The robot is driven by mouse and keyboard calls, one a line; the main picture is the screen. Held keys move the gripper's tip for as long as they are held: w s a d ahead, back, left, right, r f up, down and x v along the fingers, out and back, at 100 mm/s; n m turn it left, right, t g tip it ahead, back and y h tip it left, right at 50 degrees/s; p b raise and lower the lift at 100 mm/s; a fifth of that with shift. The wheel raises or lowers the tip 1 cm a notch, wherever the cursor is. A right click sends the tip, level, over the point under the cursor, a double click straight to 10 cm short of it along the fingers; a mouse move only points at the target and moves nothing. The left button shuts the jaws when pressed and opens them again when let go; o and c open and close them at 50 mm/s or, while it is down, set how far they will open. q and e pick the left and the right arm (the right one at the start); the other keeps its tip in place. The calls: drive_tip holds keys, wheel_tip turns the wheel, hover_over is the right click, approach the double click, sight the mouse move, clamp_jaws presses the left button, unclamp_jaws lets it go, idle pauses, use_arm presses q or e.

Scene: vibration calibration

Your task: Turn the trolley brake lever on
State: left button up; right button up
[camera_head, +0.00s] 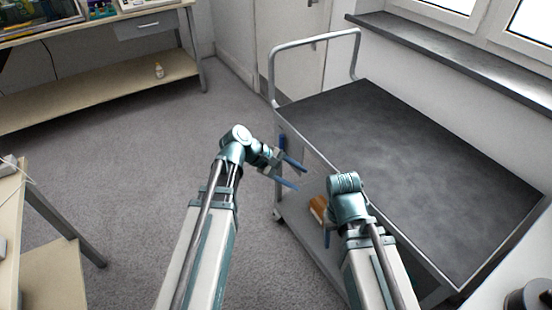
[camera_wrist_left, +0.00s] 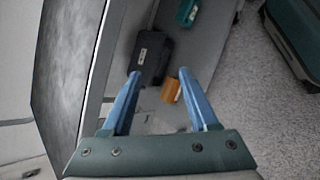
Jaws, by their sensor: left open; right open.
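The trolley (camera_head: 400,150) has a dark grey top, a light tubular handle (camera_head: 314,40) at its far end and a lower shelf (camera_head: 300,225). A small blue part (camera_head: 282,146) shows beside the handle-end post; I cannot tell whether it is the brake lever. No lever is clear in either view. My left gripper (camera_head: 301,178) is open and empty at the trolley's left side, below the top's edge. In the left wrist view its blue fingers (camera_wrist_left: 159,75) are spread over the lower-shelf area. My right gripper (camera_head: 327,238) is open by the trolley's near left side, partly hidden by its wrist.
An orange-brown item (camera_head: 318,208) lies on the lower shelf. The left wrist view shows a black box (camera_wrist_left: 153,57) and a teal item (camera_wrist_left: 187,12) there. A workbench (camera_head: 100,90) stands at the back left, a window sill (camera_head: 460,60) at right. The carpet (camera_head: 130,170) left is clear.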

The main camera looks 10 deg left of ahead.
use_arm(q)
drive_tip(key=w+a+f+n+t+h+b, duration=0.2)
drive_tip(key=w+a+f+n+t+b, duration=0.2)
drive_tip(key=w+a+n+b, duration=0.3)
drive_tip(key=n+t+h+b, duration=0.2)
drive_tip(key=n+t+b, duration=0.4)
drive_tip(key=n+b, duration=0.25)
approach(279, 138)
drive_tip(key=shift+m, duration=0.35)
drive_tip(key=x, duration=0.8)
drive_tip(key=shift+w+d, duration=0.1)
drive_tip(key=shift+d, duration=0.15)
use_arm(e)
wheel_tip(279, 138, down, 18)
drive_tip(key=shift+f, duration=0.25)
use_arm(q)
clamp_jaws()
